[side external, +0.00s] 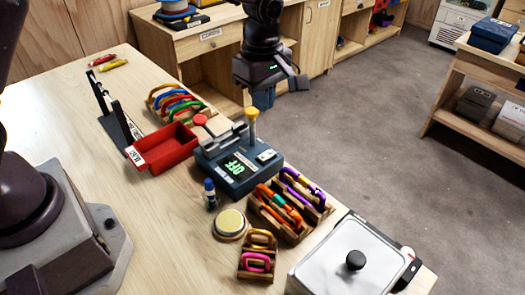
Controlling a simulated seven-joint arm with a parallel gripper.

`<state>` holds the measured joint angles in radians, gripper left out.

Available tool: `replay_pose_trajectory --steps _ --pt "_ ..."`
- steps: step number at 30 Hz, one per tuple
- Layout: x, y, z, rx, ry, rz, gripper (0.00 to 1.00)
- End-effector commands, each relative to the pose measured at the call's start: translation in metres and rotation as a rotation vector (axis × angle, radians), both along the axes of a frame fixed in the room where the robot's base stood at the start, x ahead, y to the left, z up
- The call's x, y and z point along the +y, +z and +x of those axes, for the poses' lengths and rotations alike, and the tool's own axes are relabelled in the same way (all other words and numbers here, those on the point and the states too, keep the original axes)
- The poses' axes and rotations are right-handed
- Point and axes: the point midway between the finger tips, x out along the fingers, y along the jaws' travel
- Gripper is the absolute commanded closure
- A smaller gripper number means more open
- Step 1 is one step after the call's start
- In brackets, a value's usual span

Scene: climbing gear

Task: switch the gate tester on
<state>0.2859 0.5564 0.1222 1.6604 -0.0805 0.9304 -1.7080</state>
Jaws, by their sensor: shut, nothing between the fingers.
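The gate tester is a blue-grey box (226,178) near the middle of the table. Its lit green display (239,167) reads OFF. A yellow-topped post (252,116) stands up at its back, and a grey clamp-like part (222,138) lies across its rear. A small pale panel (267,155) sits on its right side; its details are too small to read. My gripper (298,86) is shut and empty. In the picture it is above and to the right of the tester, apart from it.
A red bin (166,160) and a rack of coloured carabiners (172,104) are left of the tester. Another carabiner rack (268,222), a round yellow-topped pad (230,223), a blue-capped bottle (210,196) and a lidded metal box (325,270) are in front.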

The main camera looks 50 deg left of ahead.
Motion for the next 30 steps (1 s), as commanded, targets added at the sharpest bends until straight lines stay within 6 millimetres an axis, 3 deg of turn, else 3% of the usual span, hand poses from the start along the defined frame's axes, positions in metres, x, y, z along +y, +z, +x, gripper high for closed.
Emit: replay_pose_trajectory --steps 8,21,30 --pt "0.000 -0.012 0.000 0.003 -0.002 0.001 1.00" --pt "0.001 -0.101 -0.001 0.006 -0.002 0.000 1.00" --pt "0.000 -0.137 0.000 0.001 -0.002 0.000 1.00"
